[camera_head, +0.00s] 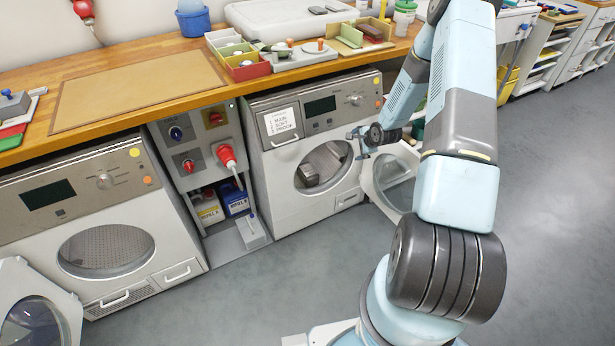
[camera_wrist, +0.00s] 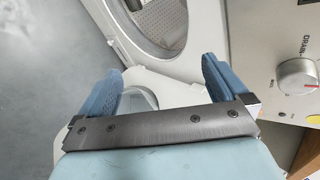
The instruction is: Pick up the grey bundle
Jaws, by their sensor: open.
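A grey bundle (camera_head: 311,178) appears to lie low inside the open drum of the right-hand washing machine (camera_head: 280,192). In the wrist view a grey shape (camera_wrist: 160,20) shows through the door opening at the top, cut off by the frame edge. My gripper (camera_head: 359,143) is in front of that machine, just right of the drum opening and above the open door (camera_head: 392,182). In the wrist view its two blue fingers (camera_wrist: 164,68) stand wide apart with nothing between them. The bundle is outside the jaws.
The open door sticks out below and right of my gripper. A second machine (camera_head: 105,250) with its door open stands at the left. The wooden counter (camera_head: 140,92) above carries trays. Grey floor is free at the right.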

